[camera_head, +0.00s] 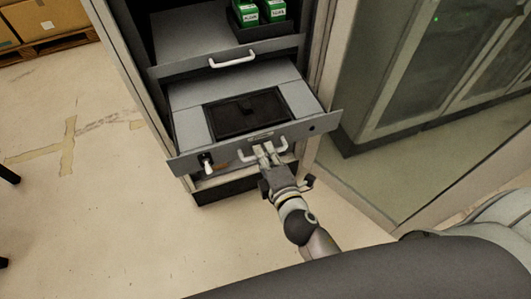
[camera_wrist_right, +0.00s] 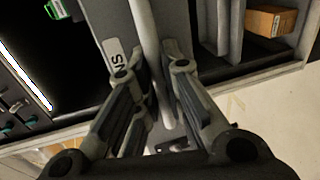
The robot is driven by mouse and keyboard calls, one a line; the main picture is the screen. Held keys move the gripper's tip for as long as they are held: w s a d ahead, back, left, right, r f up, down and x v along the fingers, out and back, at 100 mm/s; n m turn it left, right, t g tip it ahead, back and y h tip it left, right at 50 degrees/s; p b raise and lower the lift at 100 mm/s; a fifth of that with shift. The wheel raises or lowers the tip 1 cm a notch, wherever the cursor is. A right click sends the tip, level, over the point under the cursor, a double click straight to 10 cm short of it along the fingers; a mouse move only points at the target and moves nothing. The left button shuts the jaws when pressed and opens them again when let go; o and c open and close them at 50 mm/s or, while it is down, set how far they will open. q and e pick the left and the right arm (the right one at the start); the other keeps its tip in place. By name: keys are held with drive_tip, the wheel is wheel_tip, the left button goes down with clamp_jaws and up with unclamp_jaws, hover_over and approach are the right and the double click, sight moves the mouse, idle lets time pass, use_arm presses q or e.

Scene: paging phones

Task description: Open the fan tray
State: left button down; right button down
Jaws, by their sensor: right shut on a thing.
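The lower tray (camera_head: 190,127) of the cabinet stands out from the cabinet, with a dark rectangular panel (camera_head: 248,112) in its top. I take it to be the fan tray. Its front carries a pale handle (camera_head: 283,145). My right gripper (camera_head: 264,151) is shut on this handle, and its fingers cover the handle's middle. In the right wrist view the handle bar (camera_wrist_right: 148,40) runs between the two fingers (camera_wrist_right: 150,75), beside a partly hidden label. My left gripper is not in view.
Above is another tray with a white handle (camera_head: 232,60) and green boxes (camera_head: 259,12) in a dark bin. A white lever-like part (camera_head: 208,166) sits at the lower tray's front left. A glass-fronted cabinet (camera_head: 408,60) stands at right. The floor (camera_head: 90,215) at left is largely clear.

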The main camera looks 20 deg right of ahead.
drive_tip(key=c, duration=1.6)
unclamp_jaws()
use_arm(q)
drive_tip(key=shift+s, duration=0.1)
use_arm(e)
drive_tip(key=shift+o, duration=0.3)
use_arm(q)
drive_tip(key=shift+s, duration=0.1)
use_arm(e)
drive_tip(key=s+r, duration=0.1)
drive_tip(key=s, duration=0.6)
drive_tip(key=shift+s+d+r, duration=0.15)
drive_tip(key=shift+s+r, duration=0.05)
